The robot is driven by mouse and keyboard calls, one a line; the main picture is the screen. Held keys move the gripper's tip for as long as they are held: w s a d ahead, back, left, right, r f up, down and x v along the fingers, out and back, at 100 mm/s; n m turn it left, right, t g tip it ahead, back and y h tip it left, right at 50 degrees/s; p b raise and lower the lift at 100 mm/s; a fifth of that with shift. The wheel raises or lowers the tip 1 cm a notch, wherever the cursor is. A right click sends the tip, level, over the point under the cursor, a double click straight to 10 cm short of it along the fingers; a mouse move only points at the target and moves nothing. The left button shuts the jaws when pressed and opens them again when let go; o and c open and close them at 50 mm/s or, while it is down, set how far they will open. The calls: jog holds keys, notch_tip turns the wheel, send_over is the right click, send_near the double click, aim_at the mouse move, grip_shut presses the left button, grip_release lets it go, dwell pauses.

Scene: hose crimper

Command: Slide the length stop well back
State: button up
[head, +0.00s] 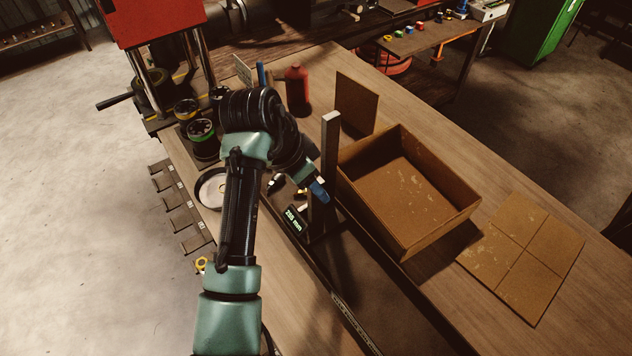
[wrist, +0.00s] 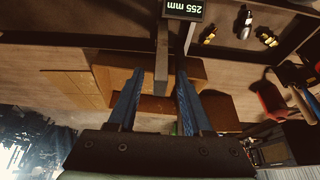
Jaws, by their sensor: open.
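The length stop is an upright grey metal post (head: 331,145) on a rail along the workbench, with a small display (head: 295,220) at its foot. In the wrist view the display (wrist: 182,10) appears upside down and reads 255 mm. My gripper (head: 318,190) is at the post, its blue fingers partly hidden by my arm in the head view. In the wrist view my open gripper (wrist: 160,72) has one finger on each side of the post (wrist: 162,52), with a visible gap on both sides.
An open cardboard box (head: 455,205) stands just right of the post, with a flat cardboard sheet (head: 525,255) beyond it. A red bottle (head: 297,92) stands behind my arm. A red press (head: 155,18) is at the back left. The rail (head: 350,322) runs towards the front.

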jog(key=shift+x, duration=0.9)
grip_shut()
dwell(0.8)
